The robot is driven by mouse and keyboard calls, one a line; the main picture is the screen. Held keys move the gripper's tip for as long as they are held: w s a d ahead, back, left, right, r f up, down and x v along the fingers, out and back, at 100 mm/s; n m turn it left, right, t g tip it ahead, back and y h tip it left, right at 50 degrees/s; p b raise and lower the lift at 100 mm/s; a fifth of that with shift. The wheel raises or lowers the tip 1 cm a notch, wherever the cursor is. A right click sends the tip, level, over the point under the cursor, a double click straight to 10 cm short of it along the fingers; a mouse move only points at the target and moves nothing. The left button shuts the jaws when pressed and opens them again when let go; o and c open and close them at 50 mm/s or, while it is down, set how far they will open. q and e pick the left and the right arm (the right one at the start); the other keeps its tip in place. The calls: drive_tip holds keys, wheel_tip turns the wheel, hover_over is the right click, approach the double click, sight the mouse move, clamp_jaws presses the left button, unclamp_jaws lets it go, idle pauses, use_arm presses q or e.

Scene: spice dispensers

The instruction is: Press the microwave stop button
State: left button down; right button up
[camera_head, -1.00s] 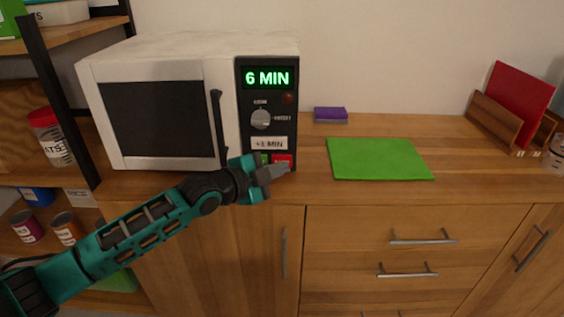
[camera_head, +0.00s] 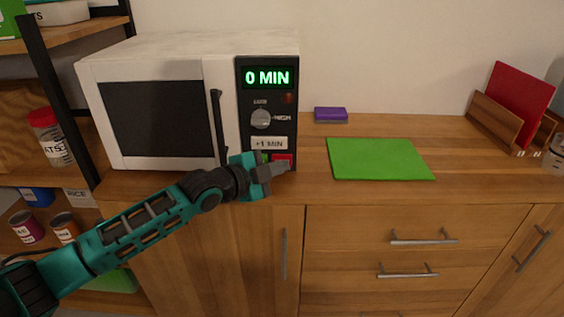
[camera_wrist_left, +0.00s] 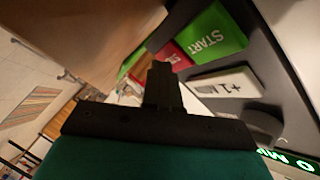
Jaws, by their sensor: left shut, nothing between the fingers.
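The white microwave (camera_head: 215,55) stands on the wooden counter at the left, and its display (camera_head: 268,77) reads "0 MIN". The red stop button (camera_head: 282,158) is at the lower right of its control panel, partly hidden by my gripper. In the left wrist view the red button (camera_wrist_left: 173,54) shows beside the green START button (camera_wrist_left: 213,38), behind my fingertips. My left gripper (camera_head: 283,167) is shut and empty, its tips right in front of or against the red button; I cannot tell if they touch. My right gripper is not in view.
A +1 MIN button (camera_head: 268,143) and a grey dial (camera_head: 261,118) sit above the red button. A green mat (camera_head: 380,159) and a purple sponge-like block (camera_head: 331,114) lie to the right. A dark shelf post (camera_head: 58,90) stands left of the microwave.

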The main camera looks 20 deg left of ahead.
use_arm(q)
drive_tip(key=shift+s+d+r+p, duration=0.1)
drive_tip(key=shift+s+d+p, duration=0.05)
drive_tip(key=shift+s+p, duration=0.55)
drive_tip(key=shift+s+d, duration=0.1)
drive_tip(key=s+p, duration=0.2)
drive_tip(key=s+d+p, duration=0.1)
drive_tip(key=s+p, duration=0.1)
drive_tip(key=shift+s+d, duration=0.15)
drive_tip(key=shift+s, duration=0.2)
drive_tip(key=shift+f, duration=0.2)
idle(0.5)
